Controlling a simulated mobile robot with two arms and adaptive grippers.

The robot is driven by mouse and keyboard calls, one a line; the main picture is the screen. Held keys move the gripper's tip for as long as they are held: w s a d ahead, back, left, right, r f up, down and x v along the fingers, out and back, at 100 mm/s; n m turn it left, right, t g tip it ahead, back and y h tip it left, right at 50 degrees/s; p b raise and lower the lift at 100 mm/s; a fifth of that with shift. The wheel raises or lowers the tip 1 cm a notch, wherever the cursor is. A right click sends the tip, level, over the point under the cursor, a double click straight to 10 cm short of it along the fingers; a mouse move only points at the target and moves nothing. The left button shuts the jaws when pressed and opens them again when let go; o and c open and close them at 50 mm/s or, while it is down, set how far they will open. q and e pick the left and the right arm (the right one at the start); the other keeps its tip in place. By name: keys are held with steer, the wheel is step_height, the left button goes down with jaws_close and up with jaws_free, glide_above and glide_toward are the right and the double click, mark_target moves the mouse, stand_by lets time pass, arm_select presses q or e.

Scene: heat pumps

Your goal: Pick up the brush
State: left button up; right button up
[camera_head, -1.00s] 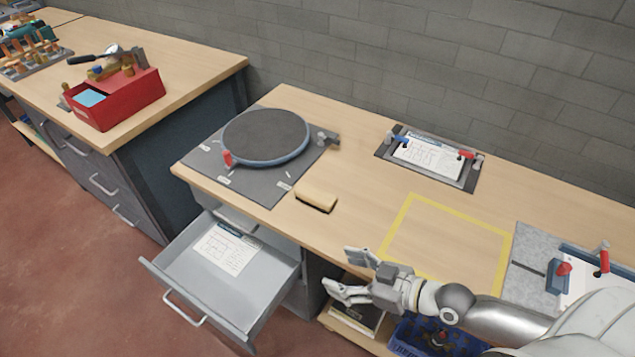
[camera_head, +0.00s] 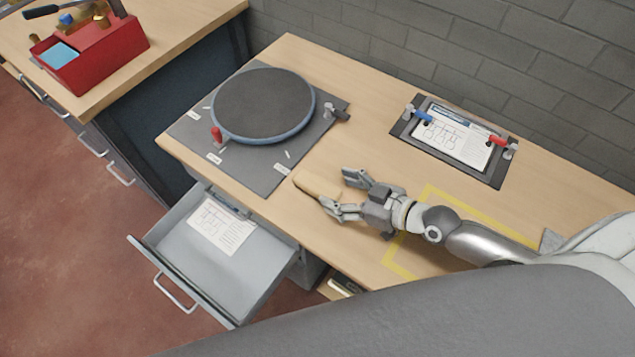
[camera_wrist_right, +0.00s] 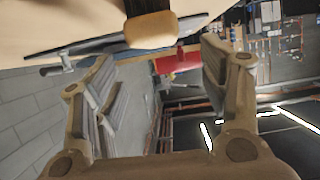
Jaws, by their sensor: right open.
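The brush (camera_head: 317,185) is a tan, rounded block with a dark underside, lying on the wooden workbench. In the right wrist view the brush (camera_wrist_right: 151,30) shows at the top centre, ahead of and between the two fingers. My right gripper (camera_head: 335,191) is open and empty, its fingertips close to the right end of the brush. One fingertip overlaps the brush's edge in the head view; I cannot tell whether it touches. The open fingers also show in the right wrist view (camera_wrist_right: 150,75). My left gripper is not in view.
A round turntable (camera_head: 263,104) on a grey plate sits behind the brush. A clipboard fixture (camera_head: 455,137) stands at the back right. An open drawer (camera_head: 262,281) juts out below the bench. A red toolbox (camera_head: 97,64) is on the left bench. Yellow tape (camera_head: 400,262) marks the bench.

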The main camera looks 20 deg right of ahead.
mark_target(315, 182)
steer(key=shift+w+a+f, duration=0.25)
steer(key=shift+w+a, duration=0.1)
steer(key=shift+w, duration=0.2)
steer(key=shift+w+a+f, duration=0.1)
steer(key=shift+w+f, duration=0.05)
steer(key=shift+w, duration=0.15)
steer(key=shift+p+x, duration=0.55)
steer(key=shift+x, duration=1.8)
steer(key=shift+w+a+f, duration=0.15)
steer(key=shift+w+a, duration=0.05)
steer(key=shift+a, duration=0.1)
steer(key=shift+w+f, duration=0.1)
steer(key=c, duration=1.2)
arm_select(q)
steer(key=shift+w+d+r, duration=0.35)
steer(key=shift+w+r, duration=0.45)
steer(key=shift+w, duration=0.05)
arm_select(e)
steer(key=shift+o, duration=0.2)
